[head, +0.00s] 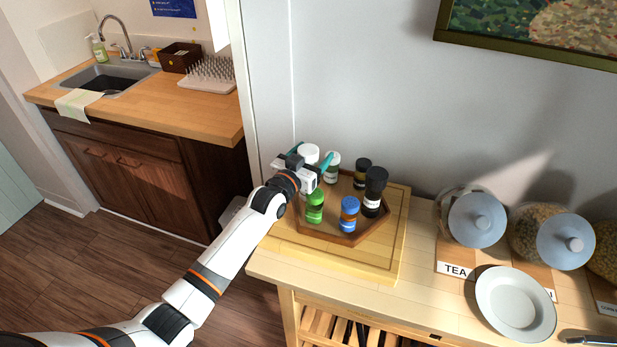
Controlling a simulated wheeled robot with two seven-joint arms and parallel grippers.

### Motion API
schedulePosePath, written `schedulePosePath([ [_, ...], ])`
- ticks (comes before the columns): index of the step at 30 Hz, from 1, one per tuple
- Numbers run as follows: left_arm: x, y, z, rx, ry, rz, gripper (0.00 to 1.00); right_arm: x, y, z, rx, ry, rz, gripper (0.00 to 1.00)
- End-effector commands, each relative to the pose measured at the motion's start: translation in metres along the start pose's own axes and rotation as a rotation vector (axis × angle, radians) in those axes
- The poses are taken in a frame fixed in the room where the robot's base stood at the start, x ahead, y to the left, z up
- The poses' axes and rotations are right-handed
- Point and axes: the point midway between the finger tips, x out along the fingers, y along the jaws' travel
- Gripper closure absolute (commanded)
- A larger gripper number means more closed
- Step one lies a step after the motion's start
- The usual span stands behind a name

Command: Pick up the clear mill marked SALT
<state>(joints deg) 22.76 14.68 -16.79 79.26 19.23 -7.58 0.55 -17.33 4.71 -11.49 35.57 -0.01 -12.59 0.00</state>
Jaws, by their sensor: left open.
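Several small bottles and jars stand in a brown wooden tray (330,236). No SALT marking is readable at this size, so I cannot tell for sure which one is the clear mill. A tall black-topped container with a pale label (374,192) stands at the tray's right. A large white-topped container (309,152) stands at the back left, partly hidden by my left gripper (312,158). That gripper is open, its teal fingertips on either side of the white top in the picture; I cannot tell whether they touch it. My right gripper is out of view.
A green bottle (314,208), a blue-capped jar (349,214), a grey-white-capped jar (332,168) and a short black-capped jar (362,174) crowd the tray. The tray sits on a wooden board (388,262). Lidded canisters (477,220) and a white plate (515,303) stand to the right.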

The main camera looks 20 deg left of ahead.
Motion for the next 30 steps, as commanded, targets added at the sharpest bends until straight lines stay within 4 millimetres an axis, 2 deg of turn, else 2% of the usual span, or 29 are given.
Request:
schedulePosePath([
  [5, 0.000, 0.000, 0.000, 0.000, 0.000, 0.000, 0.28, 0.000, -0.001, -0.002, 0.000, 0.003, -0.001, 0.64],
  [18, 0.000, 0.000, 0.000, 0.000, 0.000, 0.000, 0.98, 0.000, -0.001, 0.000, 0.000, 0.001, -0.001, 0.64],
  [26, 0.000, 0.000, 0.004, 0.000, -0.004, 0.000, 0.98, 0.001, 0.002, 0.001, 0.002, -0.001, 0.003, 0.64],
  [30, 0.000, 0.000, 0.022, 0.001, -0.008, -0.001, 0.98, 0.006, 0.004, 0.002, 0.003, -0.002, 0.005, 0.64],
])
